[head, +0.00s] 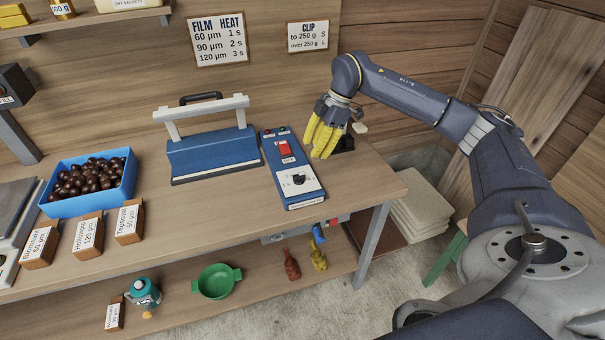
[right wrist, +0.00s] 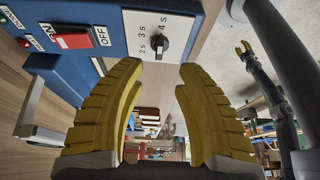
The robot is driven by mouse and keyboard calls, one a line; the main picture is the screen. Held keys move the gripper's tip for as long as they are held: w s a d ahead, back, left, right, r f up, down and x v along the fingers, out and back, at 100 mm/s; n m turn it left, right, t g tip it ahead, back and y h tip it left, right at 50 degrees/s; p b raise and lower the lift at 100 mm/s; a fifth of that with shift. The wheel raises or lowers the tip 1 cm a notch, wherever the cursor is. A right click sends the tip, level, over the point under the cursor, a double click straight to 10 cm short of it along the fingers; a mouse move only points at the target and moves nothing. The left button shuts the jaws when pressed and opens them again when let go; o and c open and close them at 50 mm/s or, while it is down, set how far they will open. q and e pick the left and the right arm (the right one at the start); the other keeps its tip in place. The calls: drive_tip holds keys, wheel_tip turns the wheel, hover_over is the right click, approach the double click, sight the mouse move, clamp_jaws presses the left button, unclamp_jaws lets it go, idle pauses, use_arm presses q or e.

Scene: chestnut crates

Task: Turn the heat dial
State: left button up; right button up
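The black heat dial (head: 298,179) sits on the white plate of a blue control box (head: 284,153) at the bench's right end. In the right wrist view the dial (right wrist: 163,46) is ringed by second marks, with 2, 3 and 4 s legible; its exact setting is hard to read. My right gripper (head: 322,142) has yellow fingers and hangs by the box's right side. In its wrist view the fingers (right wrist: 160,78) are apart, nothing between them, the dial just beyond the tips. A distant yellow-tipped gripper, seemingly my left (right wrist: 244,48), shows small at the right.
A blue sealer (head: 212,154) stands left of the box, with a red switch (head: 285,148) above the dial. A wall sign (head: 219,39) pairs 60, 90, 120 µm with 1, 2, 3 s. A blue crate (head: 126,181) of chestnuts and labelled blocks (head: 88,237) stand farther left.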

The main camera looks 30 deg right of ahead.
sight(303, 174)
drive_tip(key=x, duration=1)
drive_tip(key=shift+f, duration=0.1)
drive_tip(key=shift+o, duration=0.3)
clamp_jaws()
